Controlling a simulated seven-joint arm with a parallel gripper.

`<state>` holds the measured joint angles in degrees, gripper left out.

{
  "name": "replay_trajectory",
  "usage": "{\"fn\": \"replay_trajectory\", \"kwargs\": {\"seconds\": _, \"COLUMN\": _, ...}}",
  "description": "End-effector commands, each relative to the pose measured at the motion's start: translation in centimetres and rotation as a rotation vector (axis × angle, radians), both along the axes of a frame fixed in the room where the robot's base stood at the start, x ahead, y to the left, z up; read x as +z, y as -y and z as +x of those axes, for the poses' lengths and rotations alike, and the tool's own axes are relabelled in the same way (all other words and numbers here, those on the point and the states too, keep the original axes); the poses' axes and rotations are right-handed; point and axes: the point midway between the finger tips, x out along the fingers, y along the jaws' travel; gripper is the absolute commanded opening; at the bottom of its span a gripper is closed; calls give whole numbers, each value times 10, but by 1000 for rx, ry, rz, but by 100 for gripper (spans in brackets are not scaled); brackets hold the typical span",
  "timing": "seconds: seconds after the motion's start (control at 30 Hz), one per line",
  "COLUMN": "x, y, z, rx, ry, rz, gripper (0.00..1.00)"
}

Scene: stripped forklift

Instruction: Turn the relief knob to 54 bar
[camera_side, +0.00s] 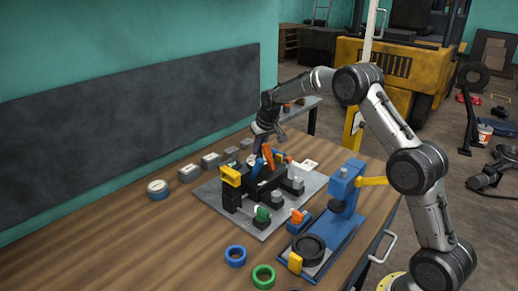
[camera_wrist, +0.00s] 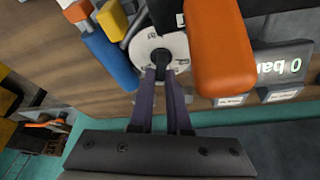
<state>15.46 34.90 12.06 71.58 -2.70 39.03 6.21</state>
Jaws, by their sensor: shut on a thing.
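The relief knob (camera_wrist: 161,60) is a small black knob at the middle of a round white dial (camera_wrist: 146,47) with dark marks. In the wrist view my gripper (camera_wrist: 163,74) has its two long purple-grey fingers close together on the knob. In the side view my gripper (camera_side: 259,146) reaches down at the back of the black valve block (camera_side: 238,193), and the knob is hidden there. A dark display (camera_wrist: 283,63) at the right of the wrist view shows green characters that look like "0 bar", turned and partly cut off. The dial's marks are too small to read.
An orange lever (camera_wrist: 220,48) stands close to the right of the fingers. A blue lever (camera_wrist: 110,60) and a yellow part (camera_wrist: 111,20) are to the left. The block sits on a grey plate (camera_side: 207,197). A blue vise (camera_side: 338,215) and two rings lie nearer the front.

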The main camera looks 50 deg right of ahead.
Motion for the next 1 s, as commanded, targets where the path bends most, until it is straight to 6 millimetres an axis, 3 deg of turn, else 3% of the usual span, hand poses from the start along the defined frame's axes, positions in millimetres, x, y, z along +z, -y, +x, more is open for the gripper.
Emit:
{"fn": "replay_trajectory", "kwargs": {"seconds": 0.2, "x": 0, "y": -1, "z": 0, "rx": -1, "ry": -1, "rz": 1, "gripper": 0}}
{"fn": "replay_trajectory", "kwargs": {"seconds": 0.23, "x": 0, "y": -1, "z": 0, "rx": -1, "ry": -1, "rz": 1, "gripper": 19}}
{"fn": "replay_trajectory", "kwargs": {"seconds": 0.4, "x": 0, "y": 0, "z": 0, "rx": -1, "ry": -1, "rz": 1, "gripper": 45}}
{"fn": "replay_trajectory", "kwargs": {"seconds": 0.77, "x": 5, "y": -1, "z": -2, "rx": -1, "ry": 1, "rz": 0, "gripper": 45}}
{"fn": "replay_trajectory", "kwargs": {"seconds": 1.0, "x": 42, "y": -6, "z": -15, "rx": -1, "ry": 4, "rz": -1, "gripper": 45}}
